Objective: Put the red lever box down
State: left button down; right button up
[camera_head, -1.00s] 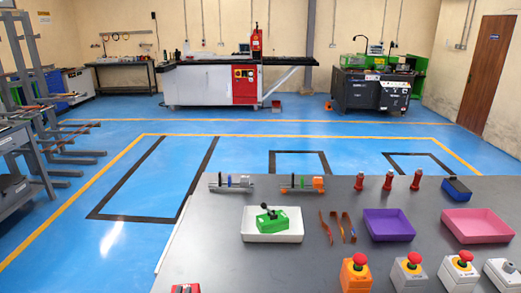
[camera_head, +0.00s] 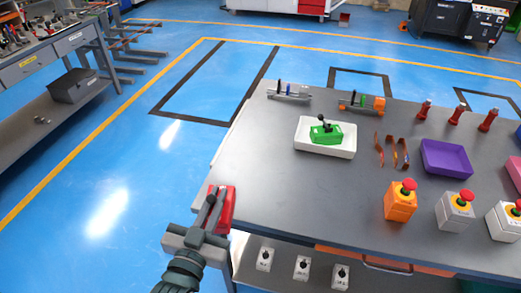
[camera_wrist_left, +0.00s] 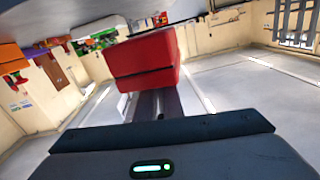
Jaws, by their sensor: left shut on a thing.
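The red lever box (camera_head: 228,212) is in my left gripper (camera_head: 215,212) at the front left corner of the grey table (camera_head: 262,190). In the left wrist view the red box (camera_wrist_left: 146,58) sits at the ends of the dark fingers, which are shut on it. The gripper hides part of the box in the head view. I cannot tell whether the box touches the tabletop. My right gripper is not in view.
A white tray (camera_head: 312,148) with a green lever box (camera_head: 326,133) stands further back. An orange button box (camera_head: 400,203) and a grey one (camera_head: 455,212) stand to the right. The tabletop between is bare. Several grey switch boxes (camera_head: 302,268) sit below the front edge.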

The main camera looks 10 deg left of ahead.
pick_arm(q)
jog(key=w+d+r+m+h, duration=0.1)
jog(key=w+d+h, duration=0.1)
jog(key=w+d, duration=0.9)
jog(key=shift+w+m+h, duration=0.4)
jog(key=shift+w, duration=0.7)
jog(key=shift+a+r, duration=0.1)
jog(key=w+a+f+p, duration=0.2)
jog(key=w+a+f, duration=0.4)
jog(key=a, duration=0.3)
jog(key=shift+w+a+f+p, duration=0.2)
jog(key=shift+a+f+p, duration=0.15)
jog(key=shift+f, duration=0.1)
notch_tip(320, 180, down, 2)
jog(key=shift+f+p, duration=0.25)
jog(key=shift+p, duration=0.15)
jog(key=shift+f+p, duration=0.4)
jog(key=shift+p, duration=0.1)
jog(key=shift+f, duration=0.2)
